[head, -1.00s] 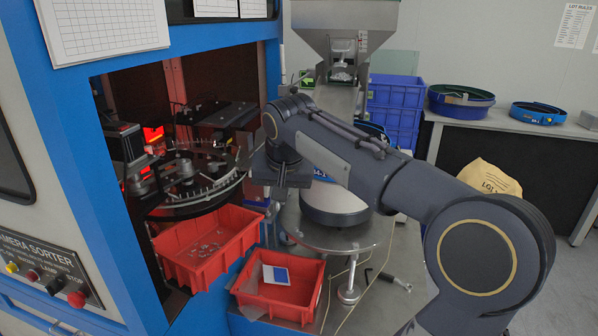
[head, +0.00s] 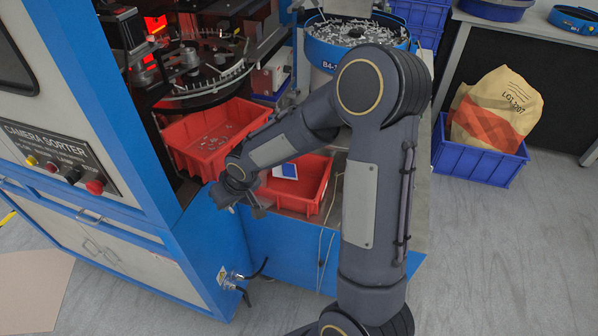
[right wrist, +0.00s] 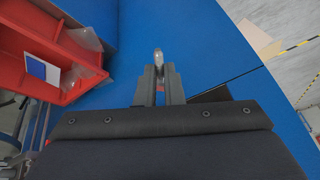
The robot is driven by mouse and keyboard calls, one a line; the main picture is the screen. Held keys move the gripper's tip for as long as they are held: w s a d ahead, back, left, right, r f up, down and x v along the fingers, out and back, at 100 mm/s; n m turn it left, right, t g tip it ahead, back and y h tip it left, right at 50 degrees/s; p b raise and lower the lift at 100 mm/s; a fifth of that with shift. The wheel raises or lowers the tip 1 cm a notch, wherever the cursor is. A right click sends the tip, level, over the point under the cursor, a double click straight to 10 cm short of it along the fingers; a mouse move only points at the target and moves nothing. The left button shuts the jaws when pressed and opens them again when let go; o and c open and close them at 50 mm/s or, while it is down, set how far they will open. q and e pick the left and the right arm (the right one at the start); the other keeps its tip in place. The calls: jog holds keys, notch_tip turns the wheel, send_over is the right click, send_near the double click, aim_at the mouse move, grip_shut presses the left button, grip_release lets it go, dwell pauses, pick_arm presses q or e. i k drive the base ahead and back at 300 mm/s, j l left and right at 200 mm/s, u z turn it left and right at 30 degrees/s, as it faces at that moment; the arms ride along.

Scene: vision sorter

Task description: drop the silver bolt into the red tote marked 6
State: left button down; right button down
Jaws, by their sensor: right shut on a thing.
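My right gripper (head: 238,204) hangs low in front of the red totes, at the blue cabinet's front. In the right wrist view my right gripper (right wrist: 160,80) is shut on the silver bolt (right wrist: 158,56), whose rounded end sticks out past the fingertips. One red tote (head: 184,150) with small parts sits under the sorter disc. Another red tote (head: 316,190) with a blue-and-white card sits to its right, partly hidden by my arm. It also shows at the upper left of the right wrist view (right wrist: 84,38), apart from the fingers. No number is readable on either tote. My left gripper is out of view.
The camera sorter cabinet (head: 60,190) stands at left, its control panel facing out. A blue bowl (head: 322,50) full of small metal parts is behind my arm. A blue crate (head: 475,165) with a paper sack (head: 497,105) stands at right.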

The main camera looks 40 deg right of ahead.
aim_at(289, 180)
jog(key=i+l+z, duration=0.1)
jog(key=l+z, duration=0.35)
jog(key=i+l+z, duration=0.2)
jog(key=l+z, duration=0.15)
jog(key=z, duration=0.15)
jog(key=j+u, duration=0.15)
jog(key=j, duration=0.35)
jog(key=i, duration=0.05)
